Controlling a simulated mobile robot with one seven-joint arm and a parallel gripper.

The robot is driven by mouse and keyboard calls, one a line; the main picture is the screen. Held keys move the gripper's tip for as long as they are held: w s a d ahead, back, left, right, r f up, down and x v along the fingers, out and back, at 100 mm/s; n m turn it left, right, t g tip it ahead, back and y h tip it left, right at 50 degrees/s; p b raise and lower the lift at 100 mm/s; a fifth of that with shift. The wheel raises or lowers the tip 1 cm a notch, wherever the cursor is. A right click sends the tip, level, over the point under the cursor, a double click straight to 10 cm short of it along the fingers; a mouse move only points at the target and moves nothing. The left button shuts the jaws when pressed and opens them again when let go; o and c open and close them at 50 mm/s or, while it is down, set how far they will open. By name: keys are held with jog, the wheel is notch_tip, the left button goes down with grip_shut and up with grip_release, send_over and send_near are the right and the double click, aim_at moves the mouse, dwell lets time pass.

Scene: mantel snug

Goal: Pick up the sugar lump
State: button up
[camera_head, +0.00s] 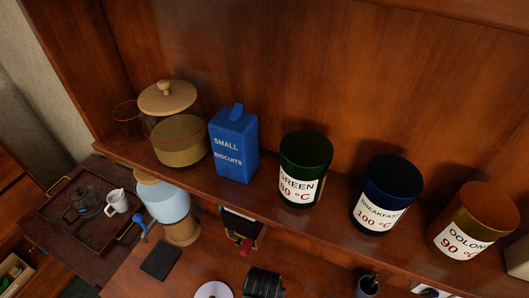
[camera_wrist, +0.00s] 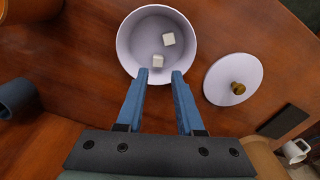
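Two white sugar lumps lie apart inside a round white bowl (camera_wrist: 123,45) in the wrist view. One lump (camera_wrist: 168,39) is nearer the middle of the bowl. The other lump (camera_wrist: 156,61) is closer to the near wall. My gripper (camera_wrist: 160,74) is open, with its two blue fingers apart and nothing between them. In the picture its fingertips overlap the bowl's near rim, just below the nearer lump; their height above it is hard to judge. I cannot make out the lumps or the fingers in the head view.
A white lid (camera_wrist: 220,82) with a brass knob lies right of the bowl. A black slab (camera_wrist: 283,120) is beyond it. A blue cup (camera_wrist: 16,98) is at the left. The shelf above holds a biscuit tin (camera_head: 233,150), a green canister (camera_head: 305,155) and other jars.

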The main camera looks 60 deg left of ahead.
jog(key=shift+w+d+f+b, duration=0.1)
jog(key=shift+f+b, duration=1.2)
jog(key=shift+b, duration=0.15)
jog(key=shift+d+f+b, duration=0.1)
jog(key=shift+f+b, duration=1.2)
jog(key=shift+b, duration=0.1)
jog(key=shift+r, duration=0.1)
grip_shut()
